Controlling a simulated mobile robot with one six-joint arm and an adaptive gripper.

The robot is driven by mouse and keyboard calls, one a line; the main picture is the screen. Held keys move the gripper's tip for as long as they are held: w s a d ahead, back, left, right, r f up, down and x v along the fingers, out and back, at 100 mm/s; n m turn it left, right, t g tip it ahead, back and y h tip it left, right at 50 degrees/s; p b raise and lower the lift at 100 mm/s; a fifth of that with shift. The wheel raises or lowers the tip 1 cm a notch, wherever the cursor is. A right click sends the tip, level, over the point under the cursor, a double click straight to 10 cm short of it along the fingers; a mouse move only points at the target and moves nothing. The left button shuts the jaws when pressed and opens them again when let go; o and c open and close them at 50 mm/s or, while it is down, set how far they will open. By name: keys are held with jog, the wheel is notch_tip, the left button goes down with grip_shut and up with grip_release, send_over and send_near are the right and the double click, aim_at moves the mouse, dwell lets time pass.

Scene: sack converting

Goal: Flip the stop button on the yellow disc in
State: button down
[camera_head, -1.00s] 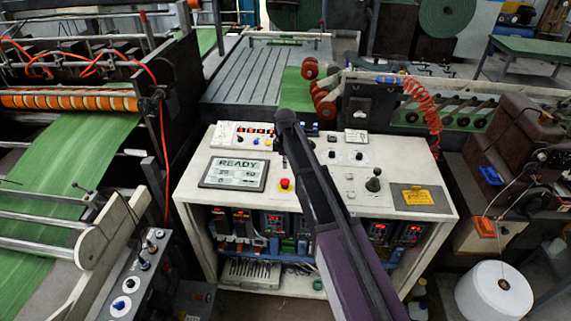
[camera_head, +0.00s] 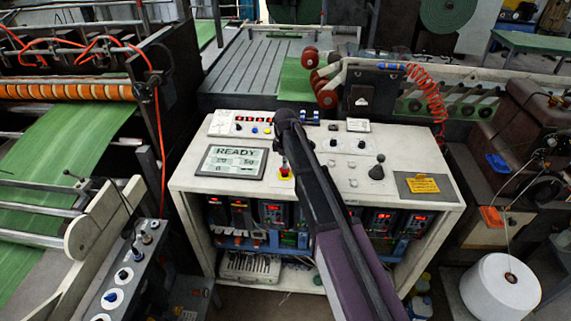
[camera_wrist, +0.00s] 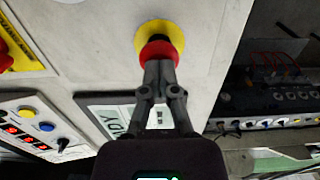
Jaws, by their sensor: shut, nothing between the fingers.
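The stop button is a red mushroom head (camera_head: 284,169) on a yellow disc (camera_head: 286,178), on the white console top just right of the READY screen. In the wrist view the red head (camera_wrist: 157,48) sits on the yellow disc (camera_wrist: 168,29), with a dark centre between them. My gripper (camera_wrist: 159,68) is shut and empty, its fingertips at the near edge of the red head. I cannot tell whether they touch it. In the head view my gripper (camera_head: 281,155) is just above the button and hides part of it.
The READY screen (camera_head: 231,162) lies left of the button. A black joystick (camera_head: 377,170) and a yellow label (camera_head: 422,184) are to the right. A row of small buttons (camera_head: 250,122) stands behind. In the wrist view another red button (camera_wrist: 5,55) on yellow is at the left edge.

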dwell(0.4)
jog(key=shift+f+b, duration=0.7)
jog(key=shift+f, duration=0.05)
jog(key=shift+s+f, duration=0.1)
jog(key=shift+f, duration=0.05)
jog(key=shift+s+d+b, duration=0.1)
jog(key=shift+s+b, duration=0.2)
jog(key=shift+b, duration=0.05)
jog(key=shift+w+r+p, duration=0.25)
jog(key=shift+r+p, duration=0.7)
jog(key=shift+p, duration=0.2)
notch_tip(320, 180, up, 12)
jog(key=p, duration=1.2)
jog(key=shift+r, duration=0.25)
jog(key=shift+p, duration=0.3)
